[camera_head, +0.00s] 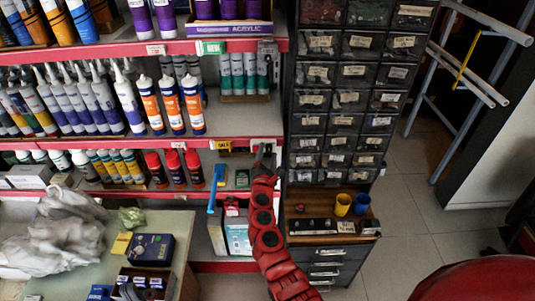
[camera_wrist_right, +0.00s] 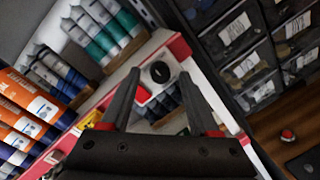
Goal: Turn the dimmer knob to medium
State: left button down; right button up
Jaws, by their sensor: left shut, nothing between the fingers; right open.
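The dimmer is a small white box with a round black knob (camera_wrist_right: 160,72) and a red patch on its lower left, on the shelf edge in the right wrist view. The knob lies between and beyond the two fingertips of my right gripper (camera_wrist_right: 165,100), which is open. I see no contact. In the head view my red right arm reaches up from the bottom, with the right gripper (camera_head: 263,157) in front of the white dimmer box (camera_head: 265,144). The gripper partly hides the box there, and the knob's setting is too small to read. My left gripper is not in view.
Red-edged shelves hold tubes and bottles (camera_head: 168,105) left of the dimmer. A dark drawer cabinet (camera_head: 345,115) stands close on its right, above a wooden top with yellow (camera_head: 343,204) and blue cups. A cluttered table (camera_head: 185,235) is lower left.

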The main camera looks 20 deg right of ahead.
jog(key=shift+w+d, duration=0.1)
jog(key=shift+w, duration=0.05)
jog(key=shift+c, duration=0.4)
grip_shut()
